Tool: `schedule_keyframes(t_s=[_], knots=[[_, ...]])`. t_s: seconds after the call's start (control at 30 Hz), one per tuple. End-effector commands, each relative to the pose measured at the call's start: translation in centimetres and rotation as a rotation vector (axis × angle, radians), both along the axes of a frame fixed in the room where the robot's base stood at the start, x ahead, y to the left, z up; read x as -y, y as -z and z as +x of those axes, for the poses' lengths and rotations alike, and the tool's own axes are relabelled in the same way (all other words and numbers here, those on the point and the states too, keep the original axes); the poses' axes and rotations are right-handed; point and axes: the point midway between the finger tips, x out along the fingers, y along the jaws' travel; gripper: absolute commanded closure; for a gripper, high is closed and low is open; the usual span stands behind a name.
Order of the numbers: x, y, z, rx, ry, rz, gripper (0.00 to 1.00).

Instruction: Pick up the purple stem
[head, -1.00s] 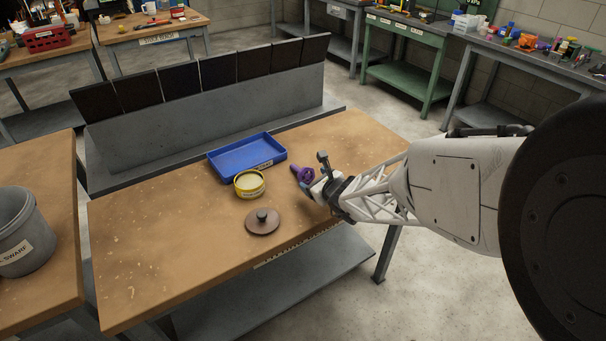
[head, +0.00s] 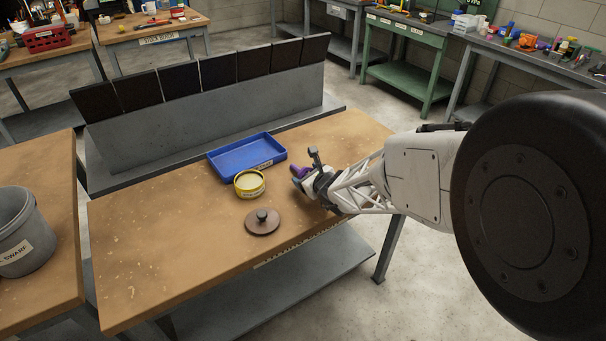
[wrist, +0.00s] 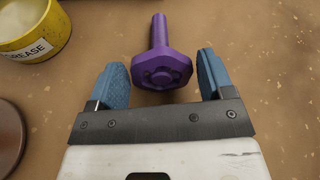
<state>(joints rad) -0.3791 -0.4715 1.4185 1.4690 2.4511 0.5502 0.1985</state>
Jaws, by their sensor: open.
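The purple stem (wrist: 161,67) lies on the brown bench, with a narrow shaft and a wider faceted head. In the wrist view its head is toward my gripper (wrist: 162,80), just ahead of and between the two blue fingertips. The fingers are open, with a gap on each side of the head and nothing held. In the head view the purple stem (head: 298,171) is partly hidden by my gripper (head: 313,177), which is low over the bench beside it.
A yellow grease tin (head: 249,184) and a dark round lid with a knob (head: 262,223) stand left of the stem. A blue tray (head: 246,157) lies behind. The bench's left part (head: 160,250) is clear. A grey swarf bucket (head: 18,232) stands far left.

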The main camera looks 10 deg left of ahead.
Motion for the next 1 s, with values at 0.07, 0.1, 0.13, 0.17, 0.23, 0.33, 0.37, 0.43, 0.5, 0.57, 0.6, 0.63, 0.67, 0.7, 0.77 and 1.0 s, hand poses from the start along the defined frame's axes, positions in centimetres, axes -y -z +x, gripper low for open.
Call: schedule_keyframes(t_s=[0.07,0.1,0.13,0.17,0.23,0.33,0.37,0.43,0.5,0.57,0.6,0.63,0.67,0.7,0.77,1.0], knots=[[-0.39,0.24,0.37,0.000,-0.001,0.000,0.26],[-0.53,0.26,0.52,0.001,0.000,0.001,0.26],[-0.60,0.29,0.60,0.001,0.000,0.001,0.26],[-0.65,0.32,0.66,0.001,0.000,0.001,0.26],[-0.71,0.38,0.72,0.000,0.000,0.000,0.26],[-0.70,0.39,0.72,0.000,0.000,0.000,0.26],[-0.70,0.40,0.72,0.000,0.000,0.000,0.26],[-0.69,0.39,0.72,0.000,0.000,0.000,0.26],[-0.69,0.40,0.72,0.000,0.000,0.000,0.26],[-0.69,0.39,0.72,0.000,0.000,0.000,0.26],[-0.69,0.40,0.72,0.000,0.000,0.000,0.26],[-0.69,0.40,0.72,0.000,0.000,0.000,0.26],[-0.69,0.40,0.72,0.000,0.000,0.000,0.26],[-0.68,0.40,0.71,0.000,0.000,0.000,0.26],[-0.68,0.40,0.71,0.000,0.000,0.000,0.27],[-0.68,0.41,0.71,0.000,0.000,0.000,0.64]])
